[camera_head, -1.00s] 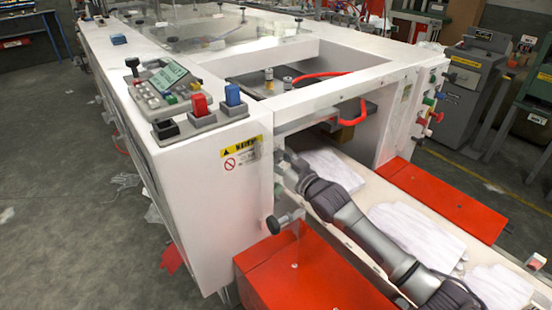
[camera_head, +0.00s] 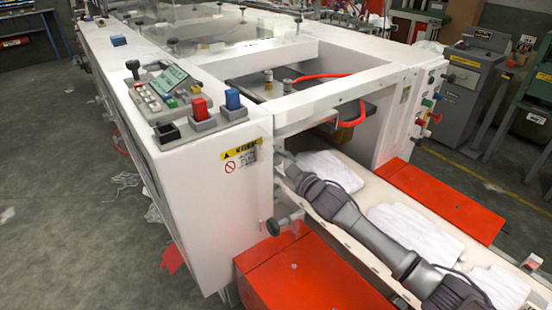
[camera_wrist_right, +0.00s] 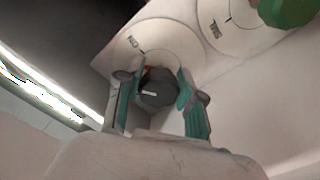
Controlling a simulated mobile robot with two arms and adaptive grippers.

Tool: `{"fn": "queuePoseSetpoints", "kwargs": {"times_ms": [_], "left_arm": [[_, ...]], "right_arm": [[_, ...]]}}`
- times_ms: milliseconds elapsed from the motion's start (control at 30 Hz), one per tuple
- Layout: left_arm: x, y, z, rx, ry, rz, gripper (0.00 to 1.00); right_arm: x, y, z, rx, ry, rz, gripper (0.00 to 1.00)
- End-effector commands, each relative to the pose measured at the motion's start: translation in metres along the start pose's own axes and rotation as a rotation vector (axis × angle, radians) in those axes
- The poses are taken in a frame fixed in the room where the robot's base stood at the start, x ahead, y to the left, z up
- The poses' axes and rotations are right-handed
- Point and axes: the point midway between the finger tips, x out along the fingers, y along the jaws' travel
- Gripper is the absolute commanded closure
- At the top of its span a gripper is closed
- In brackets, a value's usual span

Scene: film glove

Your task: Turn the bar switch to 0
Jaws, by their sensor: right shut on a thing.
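The bar switch (camera_wrist_right: 157,98) is a dark grey round knob with a short white mark, set on a pale round plate (camera_wrist_right: 172,38) with lettering at its upper left. In the right wrist view, my right gripper (camera_wrist_right: 155,82) has its teal-padded fingers on both sides of the knob and is shut on it. In the head view, my right arm (camera_head: 345,215) reaches in from the lower right to the machine's inner wall. The switch and fingertips cannot be made out there. My left gripper is in neither view.
A second pale plate (camera_wrist_right: 232,22) with a green knob (camera_wrist_right: 290,10) sits close by at the upper right of the wrist view. The white machine housing (camera_head: 205,190) bounds the arm's left. White gloves (camera_head: 415,230) lie on the conveyor below, between red covers (camera_head: 440,198).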

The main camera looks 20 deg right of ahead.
Motion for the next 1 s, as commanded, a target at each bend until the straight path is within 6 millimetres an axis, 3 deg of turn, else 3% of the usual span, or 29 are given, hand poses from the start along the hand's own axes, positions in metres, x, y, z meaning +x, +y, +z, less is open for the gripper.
{"fn": "queuePoseSetpoints", "kwargs": {"times_ms": [600,1000], "left_arm": [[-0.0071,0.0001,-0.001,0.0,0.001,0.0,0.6],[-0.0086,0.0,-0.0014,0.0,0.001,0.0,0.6]], "right_arm": [[0.0,0.0018,-0.0002,-0.585,-0.001,-0.001,0.97],[-0.0002,0.0023,-0.0004,-0.875,-0.001,-0.002,0.97]]}}
